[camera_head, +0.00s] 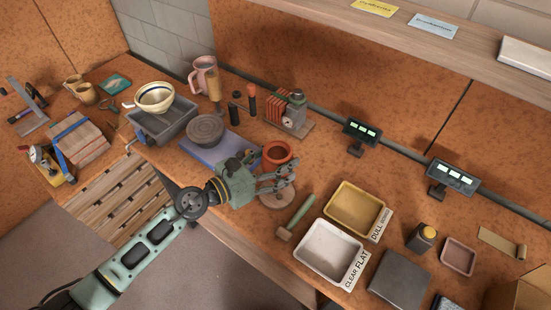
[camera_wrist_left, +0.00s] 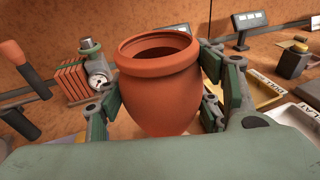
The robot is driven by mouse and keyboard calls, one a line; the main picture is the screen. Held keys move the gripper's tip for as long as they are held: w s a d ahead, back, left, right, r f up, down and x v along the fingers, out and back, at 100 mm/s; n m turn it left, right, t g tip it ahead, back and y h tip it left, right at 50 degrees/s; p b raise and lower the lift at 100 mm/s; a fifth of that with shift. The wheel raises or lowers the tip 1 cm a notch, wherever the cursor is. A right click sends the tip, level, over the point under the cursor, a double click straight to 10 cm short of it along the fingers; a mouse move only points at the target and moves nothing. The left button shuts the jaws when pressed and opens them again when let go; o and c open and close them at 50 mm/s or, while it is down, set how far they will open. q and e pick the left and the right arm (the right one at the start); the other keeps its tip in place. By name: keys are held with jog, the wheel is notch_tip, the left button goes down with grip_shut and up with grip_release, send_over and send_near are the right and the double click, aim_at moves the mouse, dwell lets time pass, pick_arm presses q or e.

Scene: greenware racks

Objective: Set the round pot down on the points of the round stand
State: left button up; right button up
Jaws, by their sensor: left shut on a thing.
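The round pot is an orange-brown clay pot (camera_head: 277,153) with a rolled rim and an open mouth, near the middle of the table in the head view. My left gripper (camera_head: 281,173) is shut on it, with fingers on both sides of its body, as the left wrist view shows for the pot (camera_wrist_left: 158,95). The pot looks upright. A round, pale wooden stand (camera_head: 276,199) lies just below the gripper fingers in the head view. Its points and the pot's base are hidden, so I cannot tell whether they touch. My right gripper is not in view.
A mallet (camera_head: 297,218), a yellow tray (camera_head: 338,225) and a white tray (camera_head: 312,262) lie to the right. A grey disc (camera_head: 205,129) sits on a blue slab to the left. A gauge device (camera_head: 294,115) and a small display (camera_head: 361,131) stand behind.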

pick_arm(q)
notch_tip(320, 180, down, 3)
jog(key=b, duration=0.3)
jog(key=shift+a+f, duration=0.1)
jog(key=shift+f, duration=0.05)
notch_tip(320, 180, down, 3)
jog(key=b, duration=0.2)
jog(key=shift+b, duration=0.3)
jog(key=shift+f+b, duration=0.55)
jog(key=shift+b, duration=0.05)
jog(key=o, duration=1.3)
jog(key=shift+o, duration=1)
